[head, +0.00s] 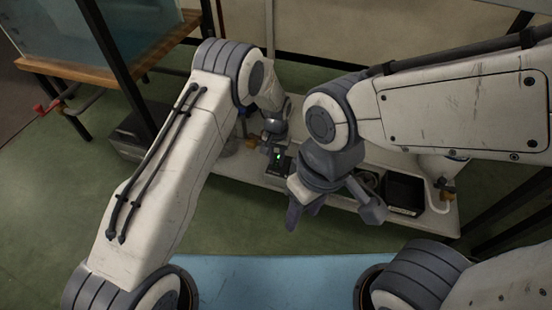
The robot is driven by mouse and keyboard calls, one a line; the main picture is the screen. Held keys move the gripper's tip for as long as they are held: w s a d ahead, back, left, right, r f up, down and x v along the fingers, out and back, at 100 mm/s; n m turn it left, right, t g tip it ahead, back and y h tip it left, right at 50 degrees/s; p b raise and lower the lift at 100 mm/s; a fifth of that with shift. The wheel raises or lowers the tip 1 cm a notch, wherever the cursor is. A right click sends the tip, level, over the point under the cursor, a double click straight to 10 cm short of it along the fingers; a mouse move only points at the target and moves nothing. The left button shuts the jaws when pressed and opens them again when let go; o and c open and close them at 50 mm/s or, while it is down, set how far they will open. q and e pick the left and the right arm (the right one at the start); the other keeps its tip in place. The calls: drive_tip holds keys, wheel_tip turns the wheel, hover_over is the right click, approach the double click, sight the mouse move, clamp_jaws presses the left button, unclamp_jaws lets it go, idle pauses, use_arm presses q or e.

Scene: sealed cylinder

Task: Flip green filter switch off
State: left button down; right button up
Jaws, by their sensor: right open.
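A small dark switch box (279,166) with a lit green spot (278,156) sits on a low white bench, near the middle of the head view. The green spot is too small to tell the switch's position. My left gripper (272,134) is at the far end of its arm, just above and beside the box. Its fingers are small and dark there, and I cannot tell whether they are open or touch the box. My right gripper (335,213) is open and empty, to the right of the box and nearer to me, with its fingers spread and pointing down.
The white bench (236,171) runs across the middle. A black open container (404,190) stands on its right part. A dark box (131,137) is at the left. A wooden table (110,82) with a glass tank (100,28) is at the upper left.

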use_arm(q)
drive_tip(key=shift+s+a+r+t+p, duration=0.15)
drive_tip(key=shift+t+p, duration=0.25)
drive_tip(key=shift+p, duration=0.5)
drive_tip(key=shift+s+t+h+p, duration=0.1)
drive_tip(key=shift+t+h+p, duration=0.2)
drive_tip(key=shift+t+p, duration=0.15)
drive_tip(key=t+b, duration=0.1)
drive_tip(key=b, duration=0.3)
drive_tip(key=t+b, duration=0.1)
drive_tip(key=b, duration=0.4)
drive_tip(key=shift+f+h, duration=0.3)
drive_tip(key=shift+f, duration=0.05)
drive_tip(key=shift+r+b, duration=0.15)
drive_tip(key=shift+b, duration=0.25)
drive_tip(key=shift+r, duration=0.1)
drive_tip(key=c, duration=0.7)
unclamp_jaws()
drive_tip(key=shift+s, duration=0.15)
